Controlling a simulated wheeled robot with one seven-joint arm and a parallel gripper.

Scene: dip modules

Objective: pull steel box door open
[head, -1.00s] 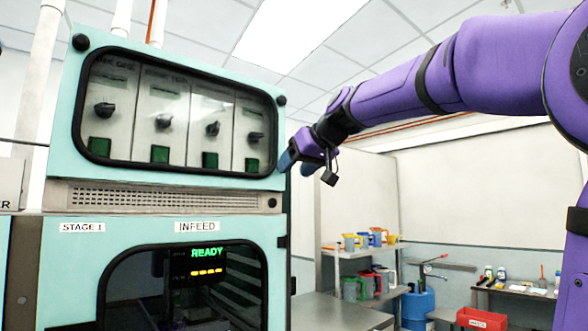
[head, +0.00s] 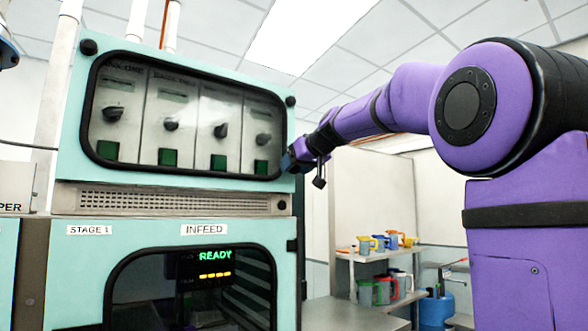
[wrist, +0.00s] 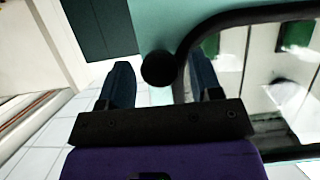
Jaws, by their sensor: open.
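A turquoise cabinet door (head: 235,88) with a black-framed window fills the upper left of the head view. Dials and green switches show behind its window. Round black knobs sit at its upper corners, one at the right (head: 291,101). My gripper (head: 288,162) is at the door's lower right corner. In the wrist view, a round black knob (wrist: 159,69) lies between the two blue fingers of my gripper (wrist: 162,76). The fingers are apart, with a gap on either side of the knob. The door looks shut. Contact cannot be told.
Below is a lower turquoise cabinet (head: 75,270) labelled STAGE 1 and INFEED, with a lit READY display (head: 215,256). A steel counter (head: 350,312) and shelves with coloured jugs (head: 380,242) stand to the right.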

